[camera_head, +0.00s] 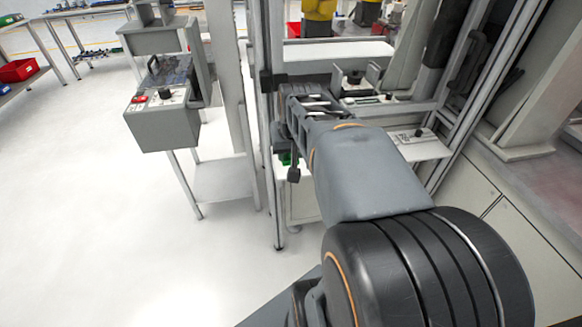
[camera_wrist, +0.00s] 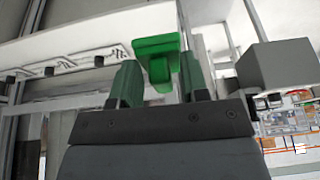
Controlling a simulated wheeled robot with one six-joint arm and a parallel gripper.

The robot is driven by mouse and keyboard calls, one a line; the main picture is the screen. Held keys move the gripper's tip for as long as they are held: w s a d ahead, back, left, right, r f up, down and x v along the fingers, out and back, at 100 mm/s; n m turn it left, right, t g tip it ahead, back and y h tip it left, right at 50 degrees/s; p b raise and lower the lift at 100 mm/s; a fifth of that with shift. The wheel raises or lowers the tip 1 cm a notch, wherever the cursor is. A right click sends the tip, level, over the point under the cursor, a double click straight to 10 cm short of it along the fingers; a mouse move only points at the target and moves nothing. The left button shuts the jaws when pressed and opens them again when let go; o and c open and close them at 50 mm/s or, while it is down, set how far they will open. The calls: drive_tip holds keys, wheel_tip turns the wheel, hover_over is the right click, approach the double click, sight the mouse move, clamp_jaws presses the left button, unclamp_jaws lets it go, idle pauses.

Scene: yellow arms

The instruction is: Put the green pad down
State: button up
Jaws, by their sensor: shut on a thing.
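The green pad (camera_wrist: 155,47) is bright green, with a flat wide top and a narrower stem below it. In the wrist view it sits between the two dark green fingers of my gripper (camera_wrist: 158,82), which is shut on it. In the head view only a small green patch (camera_head: 286,158) shows beneath the end of my arm. The arm hides most of the gripper there. I cannot tell from these views whether the pad touches any surface.
A metal frame post (camera_head: 268,150) stands close beside my arm's end. A grey control box (camera_head: 163,115) is to the left. A white shelf (camera_head: 418,146) lies to the right of the arm. The floor (camera_head: 90,200) at the left is clear.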

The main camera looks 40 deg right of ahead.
drive_tip(key=shift+s+d+r, duration=0.3)
drive_tip(key=shift+d+r, duration=0.1)
drive_tip(key=shift+d, duration=0.2)
drive_tip(key=shift+w, duration=0.1)
drive_tip(key=w+d+f, duration=0.2)
drive_tip(key=w+f, duration=0.1)
drive_tip(key=w+d+f, duration=0.2)
drive_tip(key=w, duration=0.2)
drive_tip(key=w+d+f+b, duration=0.1)
drive_tip(key=w+d+f, duration=0.2)
drive_tip(key=shift+w+f, duration=0.35)
drive_tip(key=shift+w+d+f, duration=0.1)
drive_tip(key=shift+w+f, duration=0.15)
drive_tip(key=shift+f, duration=0.15)
drive_tip(key=shift+x, duration=1.15)
drive_tip(key=shift+s+f, duration=0.15)
drive_tip(key=shift+f, duration=0.3)
drive_tip(key=o, duration=1.1)
drive_tip(key=shift+c, duration=0.2)
